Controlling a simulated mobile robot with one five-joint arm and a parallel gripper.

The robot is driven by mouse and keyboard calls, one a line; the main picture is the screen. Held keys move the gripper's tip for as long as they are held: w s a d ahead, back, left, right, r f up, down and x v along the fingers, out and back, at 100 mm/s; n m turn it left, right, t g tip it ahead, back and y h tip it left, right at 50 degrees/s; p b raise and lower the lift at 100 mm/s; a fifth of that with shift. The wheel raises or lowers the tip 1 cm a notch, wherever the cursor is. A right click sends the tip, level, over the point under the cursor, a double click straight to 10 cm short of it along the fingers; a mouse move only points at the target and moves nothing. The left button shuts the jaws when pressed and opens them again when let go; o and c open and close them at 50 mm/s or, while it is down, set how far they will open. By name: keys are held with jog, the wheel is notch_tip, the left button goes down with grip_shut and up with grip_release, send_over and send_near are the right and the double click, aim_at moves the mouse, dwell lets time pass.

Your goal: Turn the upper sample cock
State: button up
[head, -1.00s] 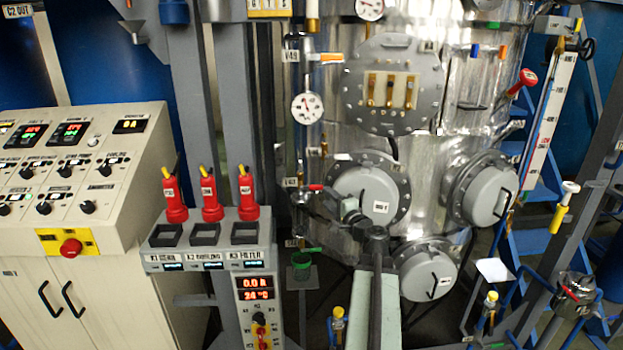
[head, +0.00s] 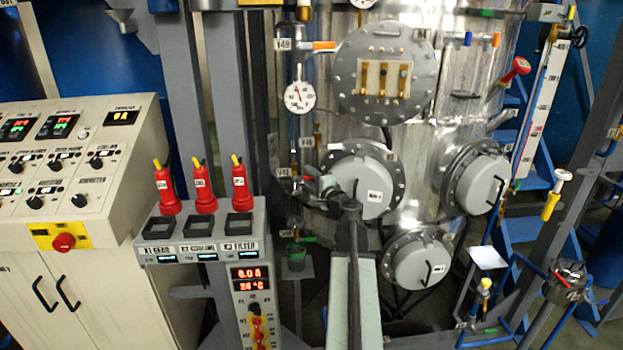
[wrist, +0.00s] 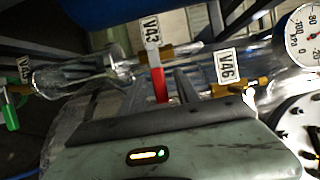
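A cock with a red handle (wrist: 159,86) sits beside the tag V43 (wrist: 151,32) in the wrist view. It is on a thin glass and brass line at the vessel's left side. My gripper (wrist: 160,80) is open, with one dark finger on each side of the red handle. A gap shows beside the handle, and I cannot tell whether either finger touches it. In the head view my gripper (head: 322,181) is at the left edge of a round flanged cover, largely hiding the red handle. A green handle (wrist: 10,112) lies further left in the wrist view.
A brass valve (wrist: 245,85) with tag V46 (wrist: 226,66) and a pressure gauge (wrist: 306,36) are close on the right. A flanged cover (head: 396,172) stands right beside my gripper. A glass receiver (wrist: 75,75) is at left. A console (head: 85,170) stands at far left.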

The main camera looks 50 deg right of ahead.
grip_shut()
dwell(1.3)
